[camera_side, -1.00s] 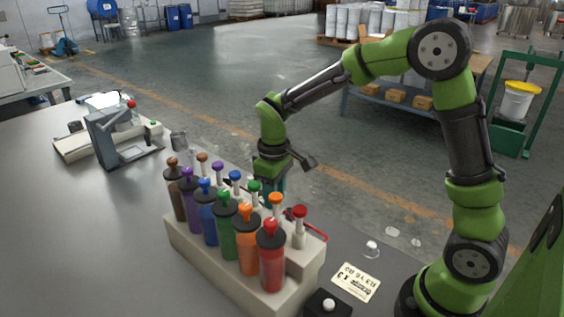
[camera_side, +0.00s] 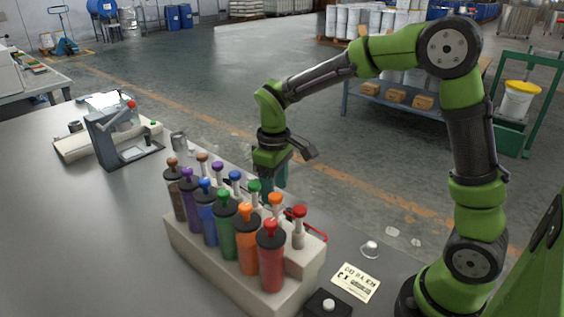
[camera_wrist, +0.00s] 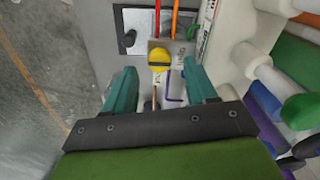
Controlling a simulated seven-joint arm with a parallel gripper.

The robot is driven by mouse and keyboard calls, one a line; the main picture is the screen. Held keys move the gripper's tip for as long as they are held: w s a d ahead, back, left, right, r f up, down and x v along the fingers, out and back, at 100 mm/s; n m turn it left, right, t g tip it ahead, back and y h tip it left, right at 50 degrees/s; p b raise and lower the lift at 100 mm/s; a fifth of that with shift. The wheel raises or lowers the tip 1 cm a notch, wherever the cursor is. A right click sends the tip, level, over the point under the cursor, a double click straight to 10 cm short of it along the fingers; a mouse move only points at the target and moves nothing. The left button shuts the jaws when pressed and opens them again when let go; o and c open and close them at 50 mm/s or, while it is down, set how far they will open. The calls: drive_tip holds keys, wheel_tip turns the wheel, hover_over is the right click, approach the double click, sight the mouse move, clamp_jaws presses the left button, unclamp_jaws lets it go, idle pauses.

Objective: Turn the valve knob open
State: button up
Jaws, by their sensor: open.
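A round yellow knob (camera_wrist: 159,60) with a dark bar across its face shows in the wrist view. It is the only thing there that looks like the valve knob, and its bar lies roughly left to right. My gripper (camera_wrist: 160,82) is open and empty, with one teal finger on each side of the view. The knob appears just beyond the fingertips, between their lines and apart from both. In the side view my gripper (camera_side: 275,183) points down behind the bottle rack, which hides the knob and the fingertips.
The pale rack (camera_side: 230,284) with coloured bottles stands close in front of my gripper; its bottles crowd the wrist view's right side. Orange and red rods (camera_wrist: 165,18) lie above the knob. A grey stand (camera_side: 106,135) is at the left.

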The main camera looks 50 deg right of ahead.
wheel_tip(320, 180, up, 14)
drive_tip(key=shift+r, duration=0.25)
drive_tip(key=shift+w, duration=0.1)
drive_tip(key=s+f+m+t+y, duration=0.1)
drive_tip(key=s+f+m+t, duration=0.1)
drive_tip(key=s, duration=0.6)
drive_tip(key=s+f+m+t+y, duration=0.1)
drive_tip(key=s+m+t, duration=0.3)
drive_tip(key=s, duration=0.4)
drive_tip(key=shift+s+f+m+t, duration=0.3)
drive_tip(key=shift+f+m+t, duration=0.1)
drive_tip(key=shift+t, duration=0.2)
